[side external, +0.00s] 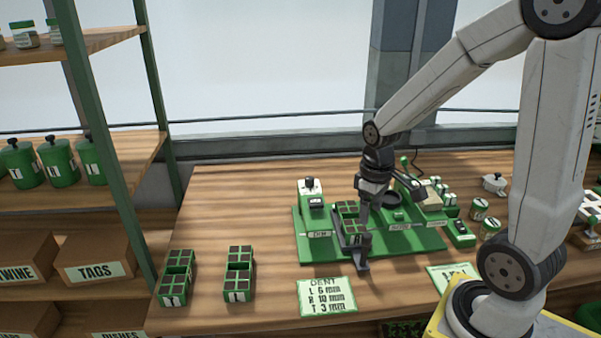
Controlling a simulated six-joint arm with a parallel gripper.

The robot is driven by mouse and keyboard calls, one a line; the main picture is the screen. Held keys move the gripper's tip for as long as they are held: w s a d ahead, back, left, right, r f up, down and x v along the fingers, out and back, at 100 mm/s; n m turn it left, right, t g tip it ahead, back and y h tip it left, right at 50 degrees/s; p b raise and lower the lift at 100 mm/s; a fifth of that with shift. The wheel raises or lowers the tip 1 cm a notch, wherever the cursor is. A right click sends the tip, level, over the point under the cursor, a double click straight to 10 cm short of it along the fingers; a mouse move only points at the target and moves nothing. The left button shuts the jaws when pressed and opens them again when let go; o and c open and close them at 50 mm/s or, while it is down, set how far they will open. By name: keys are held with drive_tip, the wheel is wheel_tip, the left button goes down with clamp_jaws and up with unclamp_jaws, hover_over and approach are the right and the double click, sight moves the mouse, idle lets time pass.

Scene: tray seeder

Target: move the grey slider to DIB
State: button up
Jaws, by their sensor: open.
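The green seeder base (388,262) lies on the bench with several white station labels. The left label (320,234) appears to read DIB. The dark grey slider (362,265) sits on the base between this label and the middle label (400,227), its front end reaching past the base's front edge. A green tray with dark cells (347,207) rides on it. My gripper (364,222) is open and points down at the slider and tray, close to the tray's right side. Whether the fingers touch the slider cannot be told; the gripper partly hides the tray.
A green and white dispenser (311,200) stands at the base's back left. Two green cell trays (176,276) (239,272) stand on the left bench. A DENT card (326,296) lies in front. Jars (479,209) stand right. The bench's back left is clear.

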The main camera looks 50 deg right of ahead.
sight(367, 234)
drive_tip(key=shift+f, duration=3.85)
clamp_jaws()
